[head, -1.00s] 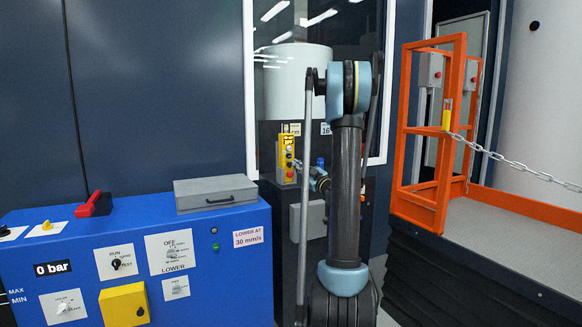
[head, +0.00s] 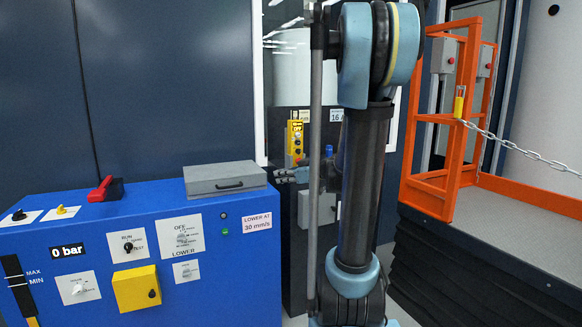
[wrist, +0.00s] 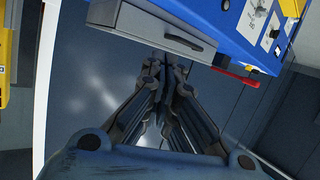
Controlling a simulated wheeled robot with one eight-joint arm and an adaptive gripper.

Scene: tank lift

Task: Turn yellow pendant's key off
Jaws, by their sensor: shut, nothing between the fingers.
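The yellow pendant (head: 295,138) is upright in the head view, in front of the dark panel below the window, with several buttons and a red one low down. Its key is too small to make out. My gripper (head: 279,176) is shut and empty, just below and left of the pendant and apart from it, pointing left. My arm stands just right of the pendant. In the wrist view my gripper (wrist: 163,60) has its fingers together, pointing toward the grey case. A yellow strip at the left edge there looks like the pendant (wrist: 4,60).
The blue console (head: 60,235) carries a grey case (head: 226,179), a red handle (head: 106,189) and a yellow box (head: 137,288). An orange-railed platform (head: 449,208) with a chain (head: 520,149) is on the right. A white window frame (head: 259,80) stands behind the pendant.

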